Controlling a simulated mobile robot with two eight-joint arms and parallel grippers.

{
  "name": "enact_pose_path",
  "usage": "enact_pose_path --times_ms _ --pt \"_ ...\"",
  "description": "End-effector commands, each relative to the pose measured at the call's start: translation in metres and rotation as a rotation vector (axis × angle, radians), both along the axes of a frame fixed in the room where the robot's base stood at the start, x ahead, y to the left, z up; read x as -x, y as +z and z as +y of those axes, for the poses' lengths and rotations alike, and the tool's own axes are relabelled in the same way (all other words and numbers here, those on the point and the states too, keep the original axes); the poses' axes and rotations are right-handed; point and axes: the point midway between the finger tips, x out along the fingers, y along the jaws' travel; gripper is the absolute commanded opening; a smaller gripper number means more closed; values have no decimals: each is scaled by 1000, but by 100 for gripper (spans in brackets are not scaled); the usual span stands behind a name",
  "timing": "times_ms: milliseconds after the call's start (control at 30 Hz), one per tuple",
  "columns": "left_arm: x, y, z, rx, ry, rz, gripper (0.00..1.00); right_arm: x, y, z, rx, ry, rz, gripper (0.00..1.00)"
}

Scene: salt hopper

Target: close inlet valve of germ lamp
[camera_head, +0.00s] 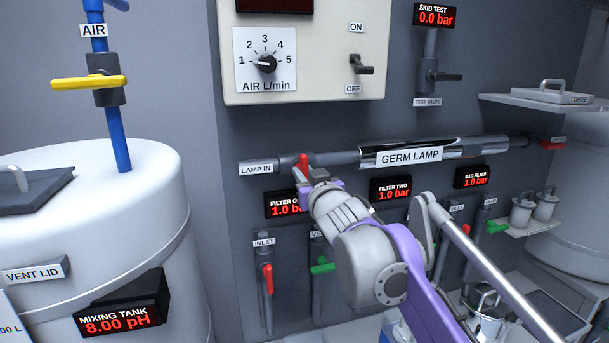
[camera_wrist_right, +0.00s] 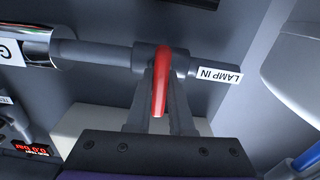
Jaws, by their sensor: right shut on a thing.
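The germ lamp (camera_head: 435,152) is a shiny horizontal tube on the dark wall panel, and its end also shows in the right wrist view (camera_wrist_right: 37,44). Its inlet valve has a red handle (camera_head: 303,162) on the pipe beside the LAMP IN label (camera_head: 255,169). My right gripper (camera_wrist_right: 162,88) is shut on this red handle (camera_wrist_right: 162,75), with a finger on either side. In the wrist view the handle lies crosswise to the pipe. In the head view my right arm and gripper hide part of the valve. My left gripper is in neither view.
Below are pressure displays and filter valves, including a red INLET handle (camera_head: 267,278) and a green one (camera_head: 322,267). A white control box (camera_head: 310,85) hangs above. The white mixing tank (camera_head: 110,215) stands left; a shelf (camera_head: 545,103) juts out at right.

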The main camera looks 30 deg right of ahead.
Motion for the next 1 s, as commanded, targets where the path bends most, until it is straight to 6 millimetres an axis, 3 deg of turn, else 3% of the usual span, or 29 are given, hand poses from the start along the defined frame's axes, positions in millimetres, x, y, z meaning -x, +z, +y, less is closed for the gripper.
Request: enact_pose_path --times_ms 567,600,733,1000 --pt "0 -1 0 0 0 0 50 0 -1 0 -30 -1 -5 0" --pt "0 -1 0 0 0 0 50 0 -1 0 -30 0 -5 27" --pt "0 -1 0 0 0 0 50 0 -1 0 -29 0 -6 50" --pt "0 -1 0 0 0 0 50 0 0 0 -28 0 -6 50"
